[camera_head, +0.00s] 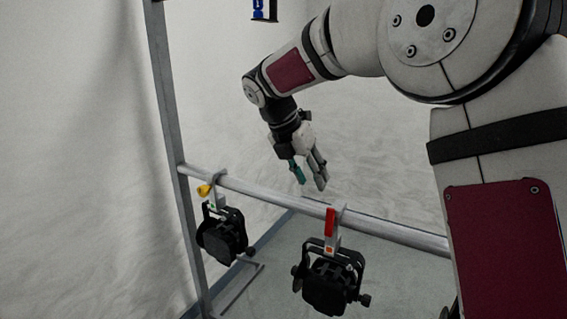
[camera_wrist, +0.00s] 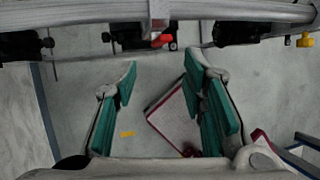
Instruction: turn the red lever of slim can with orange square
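The slim can with the orange square (camera_head: 329,284) is black and hangs under a horizontal pipe in the head view. Its orange square (camera_head: 329,250) is on the pale clamp. Its red lever (camera_head: 330,222) stands upright at the front of the pipe. A red lever also shows at the top middle of the wrist view (camera_wrist: 161,41), below the pipe. My gripper (camera_head: 309,184) is above and beyond the pipe, up and left of the lever in the head view, apart from it. Its teal-padded fingers are spread and empty in the wrist view (camera_wrist: 161,64).
Another black can (camera_head: 222,238) with a yellow lever (camera_head: 204,190) hangs to the left on the same pipe (camera_head: 265,198). An upright post (camera_head: 169,110) stands at the pipe's left end. The space between my fingers and the pipe looks clear.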

